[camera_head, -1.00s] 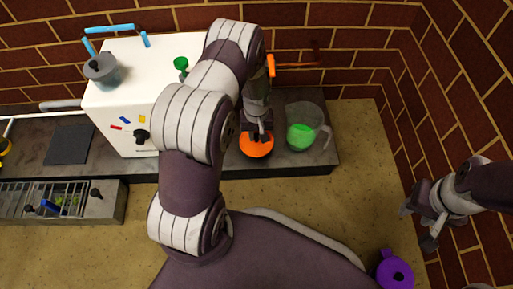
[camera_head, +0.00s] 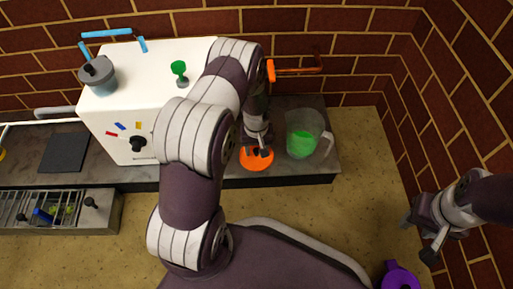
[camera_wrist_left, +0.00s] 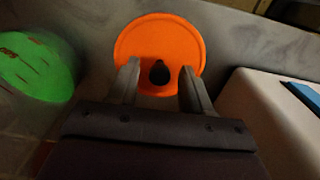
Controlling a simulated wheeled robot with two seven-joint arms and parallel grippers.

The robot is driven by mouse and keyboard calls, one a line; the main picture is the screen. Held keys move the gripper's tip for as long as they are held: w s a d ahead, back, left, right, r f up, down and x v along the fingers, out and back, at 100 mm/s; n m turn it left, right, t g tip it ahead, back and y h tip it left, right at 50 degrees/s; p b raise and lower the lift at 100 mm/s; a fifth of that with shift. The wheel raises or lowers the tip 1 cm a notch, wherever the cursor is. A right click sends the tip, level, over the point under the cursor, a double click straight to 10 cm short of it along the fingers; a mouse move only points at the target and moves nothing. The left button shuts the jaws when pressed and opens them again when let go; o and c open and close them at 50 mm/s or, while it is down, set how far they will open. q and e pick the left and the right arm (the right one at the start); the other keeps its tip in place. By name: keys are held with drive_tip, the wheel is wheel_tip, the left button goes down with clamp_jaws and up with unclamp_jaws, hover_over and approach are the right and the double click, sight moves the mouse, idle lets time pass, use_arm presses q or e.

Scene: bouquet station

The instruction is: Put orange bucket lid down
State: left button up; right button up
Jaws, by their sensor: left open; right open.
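The orange bucket lid (camera_head: 257,160) lies on the dark counter in front of the wall, between the white box and the clear pitcher. In the left wrist view the lid (camera_wrist_left: 135,45) is a flat orange disc with a dark knob (camera_wrist_left: 159,72) in its middle. My left gripper (camera_head: 257,142) is directly over the lid. Its two fingers (camera_wrist_left: 158,90) are open on either side of the knob, with gaps to it. My right gripper (camera_head: 420,238) is open and empty at the right, over the floor by the brick wall.
A clear pitcher (camera_head: 320,124) with green contents stands just right of the lid. A white box (camera_head: 112,125) with a grey pot (camera_head: 100,77) on top is at the left. An orange pipe (camera_head: 300,71) is on the wall. A purple object (camera_head: 400,279) is at bottom right.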

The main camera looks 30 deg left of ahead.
use_arm(q)
wheel_tip(320, 180, up, 12)
drive_tip(key=f+p, duration=0.1)
drive_tip(key=p, duration=0.8)
wheel_tip(320, 180, up, 6)
drive_tip(key=m, duration=0.1)
hover_over(256, 150)
drive_tip(key=d, duration=0.2)
drive_tip(key=s+d+r+m, duration=0.2)
drive_tip(key=s+d+r, duration=0.1)
drive_tip(key=s+r, duration=0.4)
drive_tip(key=s+d+r+m+t, duration=0.1)
drive_tip(key=s+d+r+m, duration=0.2)
drive_tip(key=s+r, duration=0.3)
wheel_tip(256, 150, up, 3)
drive_tip(key=shift+s+d+f+m, duration=0.2)
drive_tip(key=shift+s+m, duration=0.1)
drive_tip(key=shift+s, duration=0.1)
